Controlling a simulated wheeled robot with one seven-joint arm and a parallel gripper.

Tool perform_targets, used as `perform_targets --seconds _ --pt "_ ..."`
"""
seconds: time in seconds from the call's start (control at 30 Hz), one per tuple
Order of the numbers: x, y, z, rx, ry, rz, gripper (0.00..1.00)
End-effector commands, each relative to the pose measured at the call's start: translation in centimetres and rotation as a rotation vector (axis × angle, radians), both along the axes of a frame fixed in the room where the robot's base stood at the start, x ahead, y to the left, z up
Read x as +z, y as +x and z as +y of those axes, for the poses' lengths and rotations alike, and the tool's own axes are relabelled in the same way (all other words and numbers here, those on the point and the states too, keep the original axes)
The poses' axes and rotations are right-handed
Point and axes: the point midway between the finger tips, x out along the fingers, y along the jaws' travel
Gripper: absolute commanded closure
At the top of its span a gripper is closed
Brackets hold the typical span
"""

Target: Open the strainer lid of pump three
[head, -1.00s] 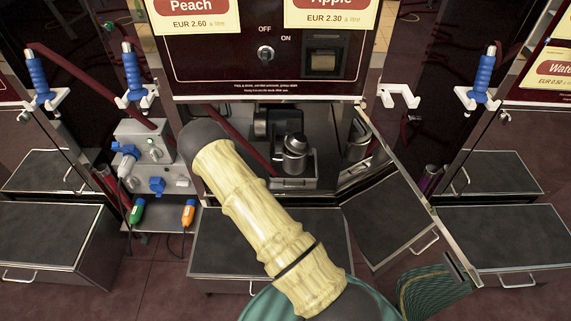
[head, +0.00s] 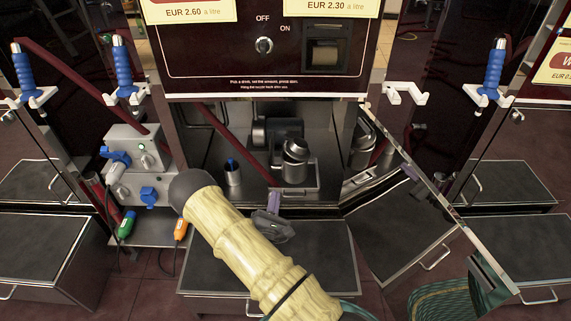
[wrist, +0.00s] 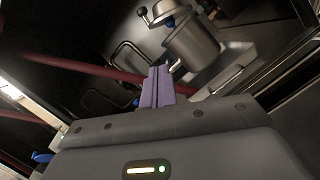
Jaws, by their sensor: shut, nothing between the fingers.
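The strainer is a metal canister (head: 294,170) inside the open cabinet below the middle pump, and it also shows in the wrist view (wrist: 192,46). Its lid (wrist: 167,11) has a lever with a dark ball end. The lid looks tilted against the canister in the wrist view, with a bit of blue between them; I cannot tell how far open it is. No pump number is readable. My gripper (head: 274,200) has purple fingers, also in the wrist view (wrist: 157,88). They are shut and empty, in front of and below the canister, apparently apart from it.
An open cabinet door (head: 425,195) stands to the right. A dark red hose (head: 240,148) crosses the cabinet. A small cup with blue inside (head: 232,174) stands left of the canister. A grey socket box (head: 138,160) is further left. A dark step (head: 320,258) lies in front.

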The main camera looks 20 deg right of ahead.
Motion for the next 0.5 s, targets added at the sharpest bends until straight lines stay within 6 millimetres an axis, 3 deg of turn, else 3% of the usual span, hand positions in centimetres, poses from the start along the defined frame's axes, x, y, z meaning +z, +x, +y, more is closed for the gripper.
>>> perform_targets --seconds 0.27,0.5 --pt "0.1 1.0 -0.8 -0.002 0.004 -0.004 1.0" --pt "0.8 4.1 -2.8 -0.002 0.005 -0.006 1.0"
